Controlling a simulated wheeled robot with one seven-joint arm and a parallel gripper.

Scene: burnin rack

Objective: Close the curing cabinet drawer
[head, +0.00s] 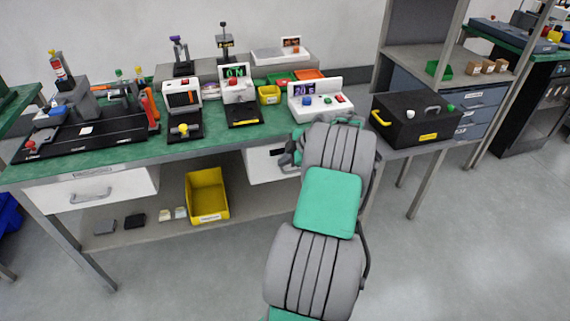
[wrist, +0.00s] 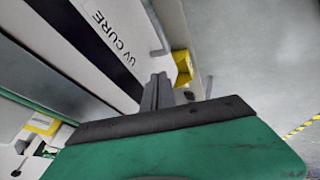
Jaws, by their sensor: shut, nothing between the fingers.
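The white curing cabinet (head: 258,165) hangs under the green bench, left of my arm in the head view; my arm covers its right part. In the wrist view its white panel lettered "UV CURE" (wrist: 97,30) runs diagonally at upper left, with a dark band beside it. A white face with a grey bar-like handle (wrist: 156,32) shows beyond that band. How far the drawer stands out is unclear. My gripper (wrist: 157,82) is shut and empty, its fingertips close to the dark band and white face. Contact cannot be told. In the head view the gripper is mostly hidden.
A yellow bin (head: 207,195) stands on the lower shelf left of the cabinet. Another white drawer (head: 92,190) with a handle is at the bench's left end. A black case (head: 415,118) sits on the side table at right. Floor in front is clear.

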